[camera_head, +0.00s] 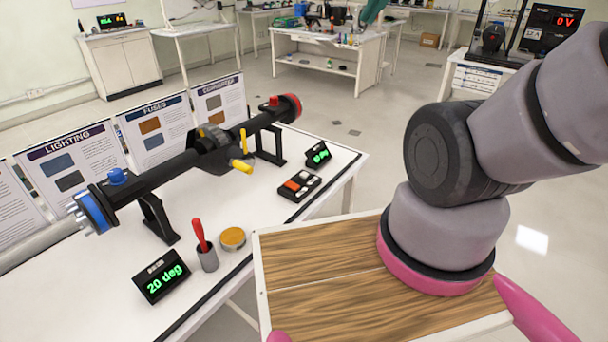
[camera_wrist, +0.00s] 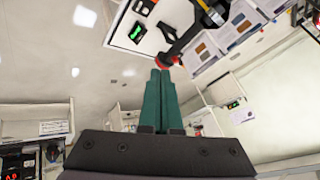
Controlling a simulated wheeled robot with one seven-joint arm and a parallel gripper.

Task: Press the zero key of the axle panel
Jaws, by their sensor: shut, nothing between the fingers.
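The axle panel (camera_head: 299,185) is a small black box on the white table, with one red key and light keys on its top. Their labels are too small to read, so I cannot tell which key is zero. A small display with green digits (camera_head: 318,154) stands behind it. In the wrist view the panel (camera_wrist: 146,7) shows at the top edge. My gripper (camera_wrist: 160,72) has green fingers, shut together and empty. It is apart from the panel, and its tips overlap the axle's red hub in that view.
A black axle (camera_head: 185,160) on stands lies along the table behind the panel. Upright posters (camera_head: 72,165) line the back.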

